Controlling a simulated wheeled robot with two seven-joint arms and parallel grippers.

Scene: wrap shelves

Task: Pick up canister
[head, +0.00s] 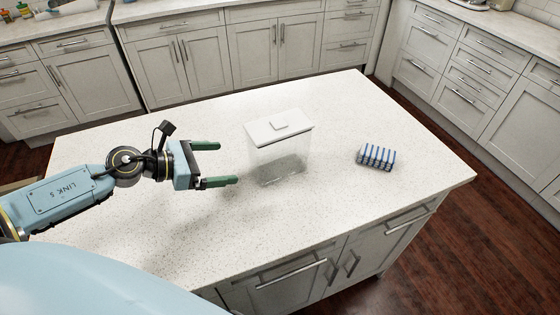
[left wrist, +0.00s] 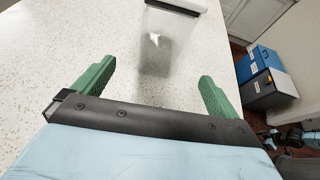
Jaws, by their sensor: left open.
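The canister (head: 278,158) is a clear box with a white lid, standing upright on the island's speckled white counter in the head view. It also shows at the top of the left wrist view (left wrist: 165,45), ahead of the fingers, with its lid partly cut off by the frame edge. My left gripper (head: 222,163) is open, with its green fingers to the left of the canister and pointing at it. A small gap lies between the fingertips and the canister. The gripper also shows in the left wrist view (left wrist: 155,85), with nothing between its fingers. My right gripper is not in view.
A blue-and-white striped block (head: 376,157) lies on the counter right of the canister. The counter (head: 345,105) is otherwise clear. Cabinets (head: 275,50) line the back.

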